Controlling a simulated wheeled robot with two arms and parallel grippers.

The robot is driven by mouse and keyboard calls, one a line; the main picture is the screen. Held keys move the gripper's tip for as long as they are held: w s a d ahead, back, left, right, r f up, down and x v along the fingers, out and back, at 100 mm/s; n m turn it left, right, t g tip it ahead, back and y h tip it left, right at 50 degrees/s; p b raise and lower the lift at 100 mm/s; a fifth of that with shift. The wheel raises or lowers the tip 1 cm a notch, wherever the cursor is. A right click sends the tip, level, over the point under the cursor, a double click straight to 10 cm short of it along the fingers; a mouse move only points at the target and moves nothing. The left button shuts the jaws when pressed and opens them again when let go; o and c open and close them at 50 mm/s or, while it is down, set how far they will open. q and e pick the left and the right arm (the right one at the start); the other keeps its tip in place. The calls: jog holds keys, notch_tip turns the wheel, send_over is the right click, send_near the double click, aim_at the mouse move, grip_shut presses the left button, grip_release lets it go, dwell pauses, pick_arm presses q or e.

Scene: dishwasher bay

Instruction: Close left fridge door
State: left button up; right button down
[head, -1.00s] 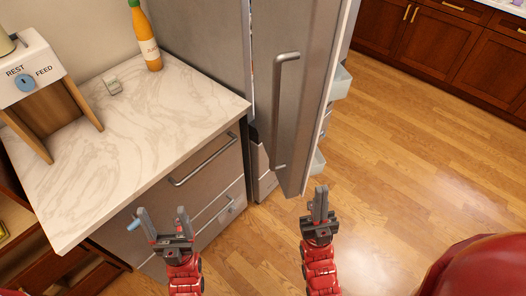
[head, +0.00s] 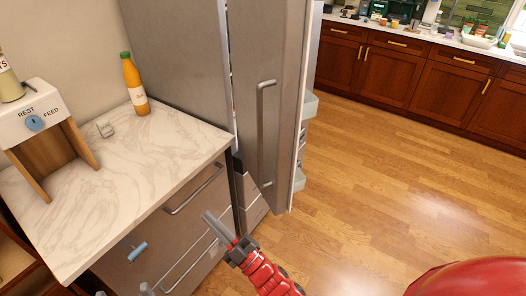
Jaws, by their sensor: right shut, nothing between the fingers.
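The left fridge door (head: 291,110) is a tall grey metal panel with a vertical bar handle (head: 261,135). It stands open, swung out from the fridge body, with pale shelf bins (head: 309,105) showing along its inner side. My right gripper (head: 207,215) is shut and empty. It shows left of and below the door's bottom corner, in front of the counter drawers in the picture, and is apart from the door. My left gripper (head: 124,291) shows only as spread fingertips at the bottom edge; the rest is out of view.
A marble counter (head: 160,160) with drawers stands left of the fridge, holding an orange bottle (head: 135,85) and a white dispenser (head: 40,118). A blue piece (head: 137,251) shows at the drawer front. Wooden floor (head: 390,170) lies clear to the right, before brown cabinets (head: 395,75).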

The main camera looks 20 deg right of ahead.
jog(key=w+a+f+n+g+h, duration=0.2)
jog(key=w+a+f+g+h, duration=0.15)
jog(key=w+f, duration=0.2)
jog(key=m+g+h+p, duration=0.25)
jog(key=m+h, duration=0.45)
jog(key=h, duration=1.5)
send_near(271, 140)
jog(key=shift+t, duration=0.4)
jog(key=p+x, duration=0.4)
jog(key=shift+w+d+f, duration=0.1)
jog(key=shift+d, duration=0.25)
jog(key=shift+w+d+y+p, duration=0.25)
jog(key=shift+w+d+p, duration=0.1)
jog(key=shift+w, duration=0.15)
jog(key=shift+f, duration=0.15)
jog(key=shift+d, duration=0.1)
